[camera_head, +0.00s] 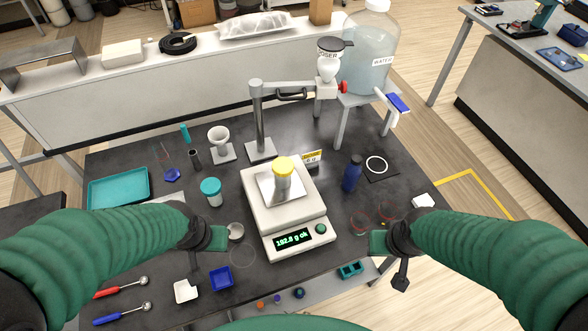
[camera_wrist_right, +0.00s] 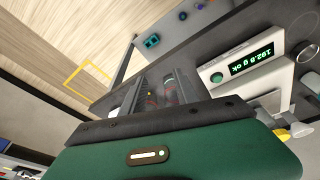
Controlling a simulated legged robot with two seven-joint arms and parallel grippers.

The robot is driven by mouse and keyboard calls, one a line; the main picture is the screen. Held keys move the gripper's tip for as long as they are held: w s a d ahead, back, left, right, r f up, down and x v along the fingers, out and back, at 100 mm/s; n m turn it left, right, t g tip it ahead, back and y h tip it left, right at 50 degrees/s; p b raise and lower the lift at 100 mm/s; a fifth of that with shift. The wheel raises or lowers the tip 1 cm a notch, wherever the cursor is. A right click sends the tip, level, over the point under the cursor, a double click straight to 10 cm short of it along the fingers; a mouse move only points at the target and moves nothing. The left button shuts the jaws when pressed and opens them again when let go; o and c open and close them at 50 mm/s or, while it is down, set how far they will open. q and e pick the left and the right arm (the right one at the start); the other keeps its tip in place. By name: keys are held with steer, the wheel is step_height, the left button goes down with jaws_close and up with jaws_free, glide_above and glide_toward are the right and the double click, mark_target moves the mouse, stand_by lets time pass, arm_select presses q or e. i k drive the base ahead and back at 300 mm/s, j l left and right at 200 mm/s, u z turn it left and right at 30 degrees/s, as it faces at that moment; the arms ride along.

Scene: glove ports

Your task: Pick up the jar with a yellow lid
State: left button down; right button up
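The jar with a yellow lid (camera_head: 283,184) stands upright on the metal pan of the white scale (camera_head: 262,222). My left gripper (camera_head: 219,238) is low over the bench, left of the scale and apart from the jar. My right gripper (camera_head: 380,243) is right of the scale, near the bench's front right edge, also apart from the jar. In the right wrist view the fingers of the right gripper (camera_wrist_right: 156,92) look parted with nothing held between them. The left fingers are too small to read. A jar with a teal lid (camera_head: 212,192) stands left of the scale.
The scale display reads 192.8 g ok. A dark blue bottle (camera_head: 352,174) stands right of the scale. A stand with a doser (camera_head: 329,66) rises behind it. A teal tray (camera_head: 118,188) lies at the left; a blue tray (camera_head: 221,279) is at the front.

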mark_target(281, 183)
steer(key=l+u, duration=0.25)
steer(key=u, duration=0.15)
steer(key=i+l+u, duration=0.1)
steer(key=l+u, duration=0.15)
steer(key=u, duration=0.15)
steer(key=l+u, duration=0.25)
steer(key=u, duration=0.6)
